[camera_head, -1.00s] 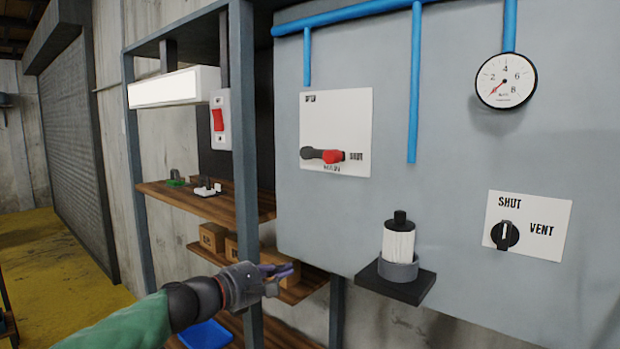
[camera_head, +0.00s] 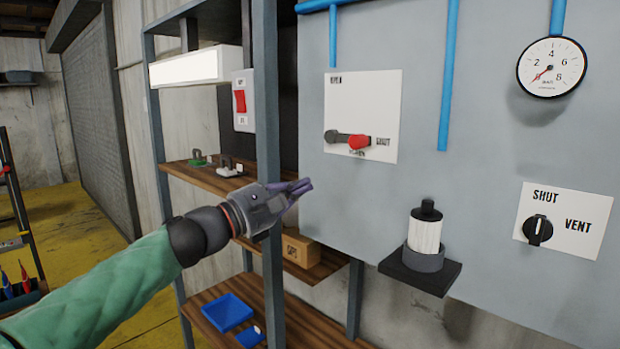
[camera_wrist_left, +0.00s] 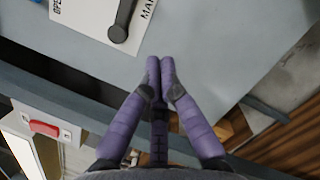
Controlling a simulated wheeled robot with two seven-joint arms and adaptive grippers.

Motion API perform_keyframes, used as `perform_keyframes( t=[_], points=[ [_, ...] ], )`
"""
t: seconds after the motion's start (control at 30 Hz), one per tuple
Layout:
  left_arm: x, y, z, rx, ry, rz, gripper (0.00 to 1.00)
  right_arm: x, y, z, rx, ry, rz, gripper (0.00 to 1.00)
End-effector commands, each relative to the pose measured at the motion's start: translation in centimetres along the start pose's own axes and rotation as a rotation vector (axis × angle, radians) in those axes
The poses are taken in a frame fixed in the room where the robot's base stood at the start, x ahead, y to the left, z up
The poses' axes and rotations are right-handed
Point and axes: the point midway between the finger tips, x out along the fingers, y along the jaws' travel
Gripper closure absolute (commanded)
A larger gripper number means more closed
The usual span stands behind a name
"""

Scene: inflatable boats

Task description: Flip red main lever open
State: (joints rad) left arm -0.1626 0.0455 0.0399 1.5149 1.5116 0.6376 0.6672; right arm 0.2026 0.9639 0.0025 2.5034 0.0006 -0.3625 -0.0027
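The red main lever (camera_head: 358,142) lies level across a white plate (camera_head: 377,94) on the grey panel, its red end at the right by a label and its dark end at the left. The label reads as SHUT in the earlier head view. In the left wrist view a dark grey lever part (camera_wrist_left: 121,24) shows on the white plate at the top. My left gripper (camera_head: 303,187) is below and left of the lever, apart from it. Its purple fingertips (camera_wrist_left: 160,66) are together with nothing between them. My right gripper is in neither view.
A shelf post (camera_head: 268,130) stands beside my left forearm. A red switch (camera_head: 240,101) is left of it. A black-capped white cylinder (camera_head: 424,232) sits on a bracket, below a pressure gauge (camera_head: 551,67) and left of the vent knob (camera_head: 538,230). A blue tray (camera_head: 228,312) lies low.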

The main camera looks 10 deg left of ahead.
Motion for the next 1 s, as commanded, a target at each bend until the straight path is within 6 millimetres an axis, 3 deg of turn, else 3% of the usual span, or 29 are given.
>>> perform_keyframes(
  t=[0.47, 0.7, 1.0],
  points=[
    [8.7, 0.0, 0.1, -0.001, 0.0, -0.002, 1.0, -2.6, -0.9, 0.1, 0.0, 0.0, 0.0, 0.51],
    [9.2, 0.1, 3.3, 0.001, 0.0, 0.0, 1.0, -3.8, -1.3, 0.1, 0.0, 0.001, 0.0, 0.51],
    [9.3, 0.0, 3.9, 0.0, 0.002, 0.0, 1.0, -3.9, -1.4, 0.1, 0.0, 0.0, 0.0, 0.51]
  ],
)
